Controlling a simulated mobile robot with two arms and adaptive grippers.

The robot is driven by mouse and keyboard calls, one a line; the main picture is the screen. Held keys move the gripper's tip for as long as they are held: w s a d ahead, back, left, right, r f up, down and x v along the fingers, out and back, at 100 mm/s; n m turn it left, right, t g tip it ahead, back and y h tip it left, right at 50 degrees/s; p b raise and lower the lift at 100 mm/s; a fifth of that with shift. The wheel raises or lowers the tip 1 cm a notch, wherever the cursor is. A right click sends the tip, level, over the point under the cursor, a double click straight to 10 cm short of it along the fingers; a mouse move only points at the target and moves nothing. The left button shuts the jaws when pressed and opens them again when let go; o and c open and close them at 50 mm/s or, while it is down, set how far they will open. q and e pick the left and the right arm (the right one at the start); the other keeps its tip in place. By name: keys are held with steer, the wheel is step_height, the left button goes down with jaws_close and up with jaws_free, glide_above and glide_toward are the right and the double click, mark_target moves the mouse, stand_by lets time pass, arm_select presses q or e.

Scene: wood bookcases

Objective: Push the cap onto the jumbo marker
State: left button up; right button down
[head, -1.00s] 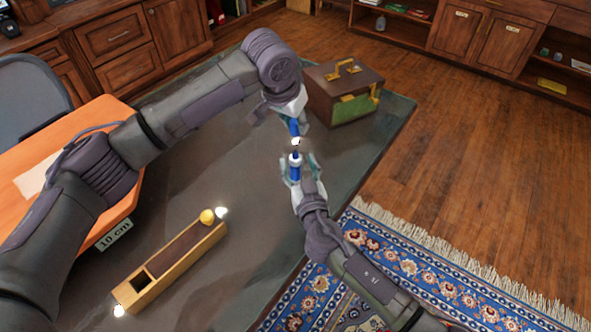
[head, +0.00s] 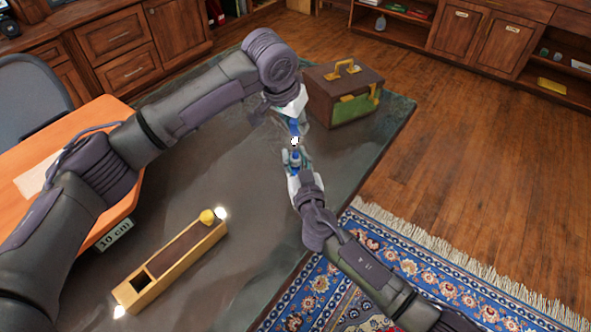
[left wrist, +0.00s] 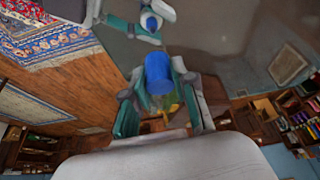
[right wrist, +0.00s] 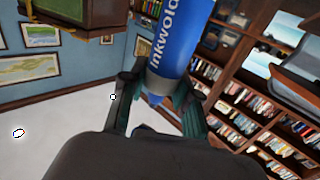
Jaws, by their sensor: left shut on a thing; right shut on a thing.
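My left gripper (head: 292,118) is shut on the blue cap (head: 294,128), high over the table. In the left wrist view the cap (left wrist: 158,72) sits between its fingers. My right gripper (head: 295,162) is below it, shut on the blue jumbo marker (head: 296,155). The right wrist view shows the marker's blue body (right wrist: 180,40) with white lettering, tilted between the fingers. A small pale tip shows between the two grippers in the head view. The left wrist view shows the right gripper above the cap.
The dark table (head: 230,185) lies beneath. A wooden tray (head: 135,292) with a yellow knob is at the front left. A brown and green box (head: 335,105) with a handle stands behind the grippers, to the right. An orange board (head: 85,150) is at the left.

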mark_target(296, 151)
arm_select(q)
steer(key=shift+f, duration=0.1)
steer(key=shift+f, duration=2.35)
steer(key=shift+f, duration=0.85)
steer(key=shift+f, duration=0.4)
steer(key=shift+s+a+f, duration=0.1)
steer(key=shift+f, duration=0.2)
steer(key=shift+s+a+f, duration=0.1)
steer(key=shift+f, duration=0.2)
steer(key=shift+r, duration=0.4)
